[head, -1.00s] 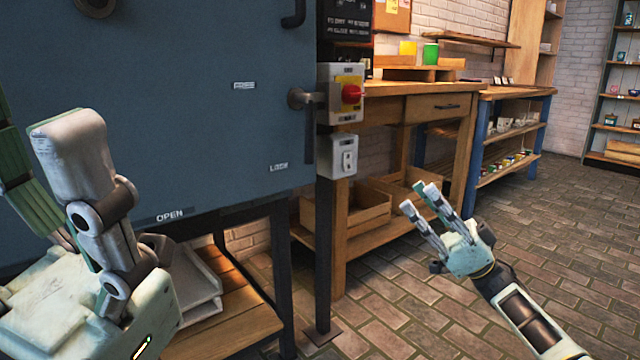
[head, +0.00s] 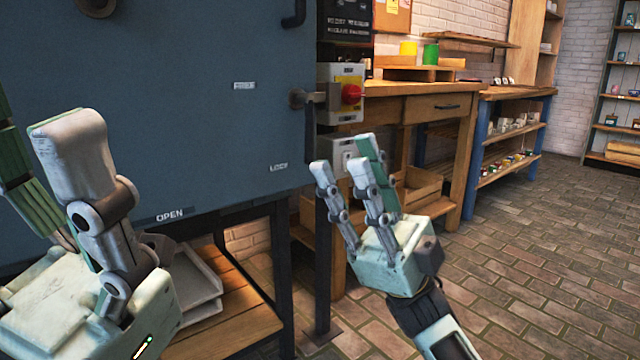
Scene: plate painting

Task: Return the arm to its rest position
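My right gripper (head: 345,165) is in the middle of the head view, fingers pointing up. Its fingers are spread and nothing is between them. It appears in front of the workbench legs and the grey socket box (head: 340,150), overlapping the box in the picture. My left gripper (head: 40,135) is large and close at the left edge, in front of the blue cabinet door (head: 200,100). Its fingers stand apart with no object visible between them; part of it is cut off by the frame.
A switch box with a red knob (head: 351,94) is beside the cabinet door. A wooden workbench (head: 425,105) stands behind my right gripper. A grey tray (head: 198,290) lies on a low wooden shelf (head: 235,325). The brick floor (head: 540,260) at the right is clear.

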